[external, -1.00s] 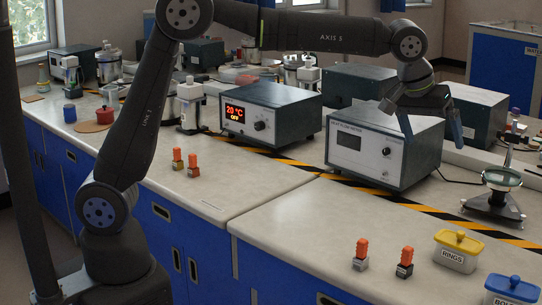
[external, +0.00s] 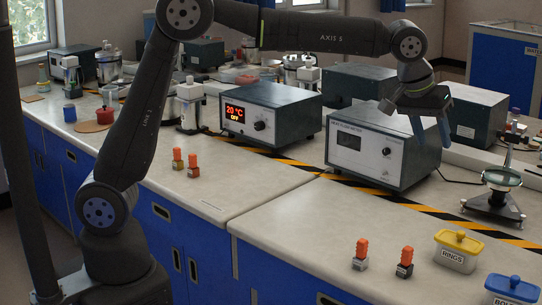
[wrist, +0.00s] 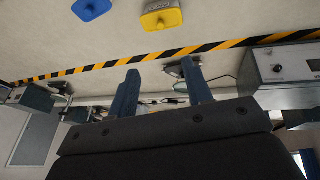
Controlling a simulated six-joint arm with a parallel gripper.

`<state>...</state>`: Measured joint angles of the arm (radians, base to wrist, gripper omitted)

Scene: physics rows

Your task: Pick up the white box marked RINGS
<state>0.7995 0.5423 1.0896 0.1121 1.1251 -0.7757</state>
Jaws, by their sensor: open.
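The white box marked RINGS (external: 454,258) has a yellow lid with a knob and stands on the bench at the lower right in the external view. In the wrist view its yellow lid (wrist: 162,15) shows at the top, beyond the fingertips. My gripper (external: 432,137) is open and empty, high in front of the heat-flow meter, up and behind the box. Its two blue fingers (wrist: 160,82) stand apart in the wrist view with nothing between them.
A blue-lidded box (external: 512,290) stands right of the RINGS box. Two orange-topped pieces (external: 361,254) stand to its left. A magnifier stand (external: 494,195) is behind it. The grey meter (external: 383,147) is close to my gripper. The front bench top is mostly clear.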

